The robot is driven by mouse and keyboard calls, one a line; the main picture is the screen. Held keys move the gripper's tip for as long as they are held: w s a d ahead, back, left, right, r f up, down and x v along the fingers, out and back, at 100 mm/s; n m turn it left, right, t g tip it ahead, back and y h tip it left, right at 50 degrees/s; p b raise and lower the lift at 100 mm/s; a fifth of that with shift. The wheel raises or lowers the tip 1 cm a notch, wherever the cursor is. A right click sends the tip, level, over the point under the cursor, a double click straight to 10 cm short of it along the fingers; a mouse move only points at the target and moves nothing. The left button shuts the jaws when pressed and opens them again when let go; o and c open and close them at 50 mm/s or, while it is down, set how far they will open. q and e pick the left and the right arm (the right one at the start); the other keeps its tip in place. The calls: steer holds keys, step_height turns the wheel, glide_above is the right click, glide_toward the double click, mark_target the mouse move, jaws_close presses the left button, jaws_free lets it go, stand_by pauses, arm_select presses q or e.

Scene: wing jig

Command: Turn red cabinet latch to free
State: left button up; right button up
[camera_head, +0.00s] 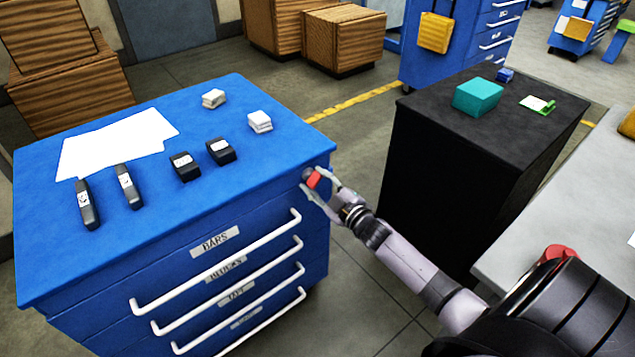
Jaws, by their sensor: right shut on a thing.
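The red latch (313,179) sits at the upper right corner of the blue cabinet's (250,110) drawer front, just under the top. My right gripper (314,184) is at the latch, with its fingers closed around it. The fingers partly cover the latch, and its exact turn angle is hard to tell. The cabinet's drawers, with white bar handles (225,262), look shut. My left gripper is not in view.
Dark bars, dark blocks (220,152), white stacks (260,121) and paper sheets (115,142) lie on the cabinet top. A black cabinet (430,130) with a teal box (478,97) stands at right. A grey table (560,225) is nearby. Floor between the cabinets is clear.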

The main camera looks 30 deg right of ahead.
steer(key=n+b, duration=0.1)
steer(key=n, duration=0.3)
steer(key=shift+f+n, duration=0.15)
steer(key=shift+n, duration=0.15)
steer(key=n+b, duration=0.1)
steer(key=n, duration=0.3)
steer(key=shift+n, duration=0.4)
steer(key=o, duration=1.2)
steer(key=shift+c, duration=0.2)
steer(key=shift+s, duration=0.1)
steer(key=s, duration=1.2)
steer(key=shift+d, duration=0.4)
steer(key=shift+w+f, duration=0.1)
